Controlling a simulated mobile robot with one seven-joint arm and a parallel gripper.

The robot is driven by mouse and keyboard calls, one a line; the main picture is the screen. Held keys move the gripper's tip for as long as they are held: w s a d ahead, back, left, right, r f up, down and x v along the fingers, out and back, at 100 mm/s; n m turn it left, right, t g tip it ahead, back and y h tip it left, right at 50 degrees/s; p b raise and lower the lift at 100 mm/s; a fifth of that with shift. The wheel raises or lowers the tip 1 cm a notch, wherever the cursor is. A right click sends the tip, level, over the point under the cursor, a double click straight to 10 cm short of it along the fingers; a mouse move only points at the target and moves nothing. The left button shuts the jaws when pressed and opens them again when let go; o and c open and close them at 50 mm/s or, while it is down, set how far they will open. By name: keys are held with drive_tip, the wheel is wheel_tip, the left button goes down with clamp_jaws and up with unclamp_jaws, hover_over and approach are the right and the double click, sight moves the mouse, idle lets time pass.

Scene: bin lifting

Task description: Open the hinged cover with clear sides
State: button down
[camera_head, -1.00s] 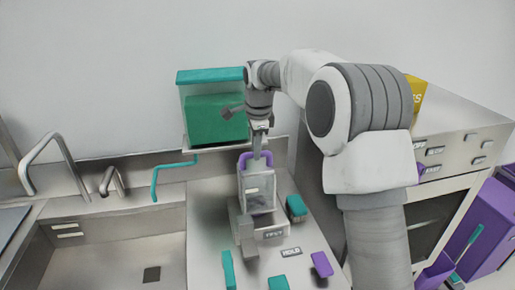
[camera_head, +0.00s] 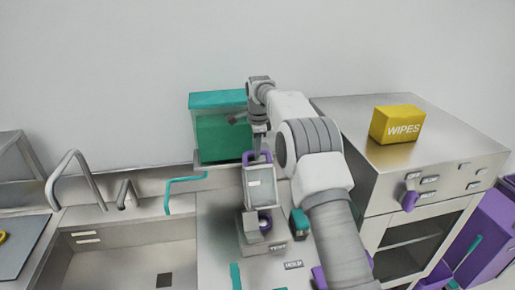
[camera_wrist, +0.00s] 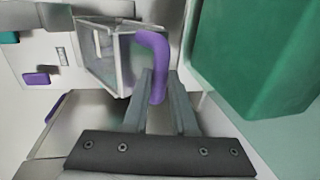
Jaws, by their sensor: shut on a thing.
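The hinged cover with clear sides (camera_head: 260,190) is swung up above a grey device base (camera_head: 252,240) on the counter, in the head view. Its purple handle (camera_head: 249,158) is at the top. My gripper (camera_head: 260,152) is at this handle. In the wrist view my gripper (camera_wrist: 161,85) has its two fingers on either side of the purple handle (camera_wrist: 153,48), shut on it. The cover (camera_wrist: 104,52) shows to the left of the handle there.
A teal box (camera_head: 222,137) stands close behind my gripper and fills the right of the wrist view. A sink (camera_head: 125,262) lies to the left. A steel cabinet (camera_head: 440,165) with a yellow wipes box (camera_head: 397,125) stands right of my arm.

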drive_tip(key=shift+w+a+f, duration=0.1)
drive_tip(key=shift+w+a, duration=0.05)
drive_tip(key=shift+w, duration=0.45)
drive_tip(key=shift+w+a, duration=0.1)
drive_tip(key=shift+w, duration=0.7)
drive_tip(key=c, duration=0.7)
unclamp_jaws()
drive_tip(key=shift+c, duration=0.2)
drive_tip(key=shift+s, duration=0.1)
